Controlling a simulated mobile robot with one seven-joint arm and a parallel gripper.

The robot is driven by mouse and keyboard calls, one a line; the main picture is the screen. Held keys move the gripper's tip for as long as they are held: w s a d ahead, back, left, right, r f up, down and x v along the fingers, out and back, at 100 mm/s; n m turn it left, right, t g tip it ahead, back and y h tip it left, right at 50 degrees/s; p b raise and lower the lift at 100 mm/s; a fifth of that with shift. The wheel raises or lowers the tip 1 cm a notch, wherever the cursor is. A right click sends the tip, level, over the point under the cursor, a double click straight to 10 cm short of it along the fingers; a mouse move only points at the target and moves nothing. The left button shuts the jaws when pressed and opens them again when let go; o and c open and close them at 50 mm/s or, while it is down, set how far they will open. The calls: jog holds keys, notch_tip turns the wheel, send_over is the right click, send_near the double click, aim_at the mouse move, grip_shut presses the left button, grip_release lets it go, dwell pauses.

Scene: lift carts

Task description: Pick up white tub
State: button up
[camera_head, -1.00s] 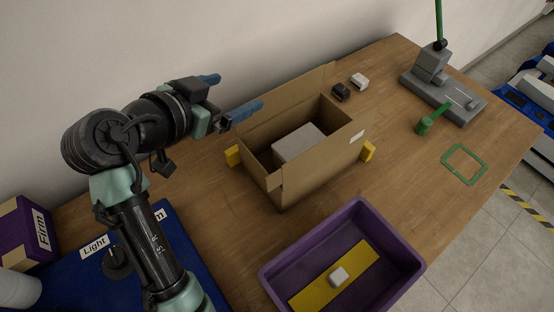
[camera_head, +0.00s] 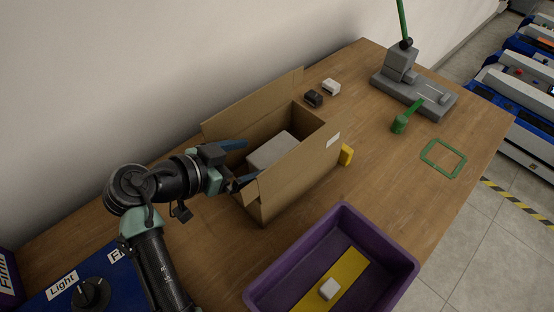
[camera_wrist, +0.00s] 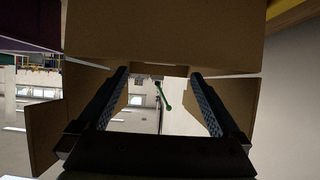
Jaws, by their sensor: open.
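A pale grey-white block-shaped item (camera_head: 272,150), the likeliest white tub, sits inside an open cardboard box (camera_head: 302,178) in the head view. Its lower part is hidden by the box walls. My gripper (camera_head: 242,163) is open at the left end of the box, its blue fingers spread and pointing right toward the pale item. Whether the fingertips are inside the box opening is hard to tell. In the wrist view my gripper (camera_wrist: 160,74) shows nothing held between its fingers, with cardboard (camera_wrist: 165,35) above and beside them. I cannot make out the pale item there.
A purple bin (camera_head: 259,286) with a yellow strip and small white block (camera_head: 328,288) stands in front. A yellow block (camera_head: 346,155) stands beside the box. Black (camera_head: 313,98) and white (camera_head: 331,87) blocks lie behind it. A grey stand (camera_head: 425,95) is at the far right.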

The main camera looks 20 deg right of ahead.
aim_at(274, 153)
jog(key=shift+p+x, duration=0.45)
jog(key=shift+x, duration=2.75)
jog(key=shift+a+f, duration=0.1)
jog(key=shift+f, duration=0.05)
jog(key=c, duration=1.4)
jog(key=shift+c, duration=0.6)
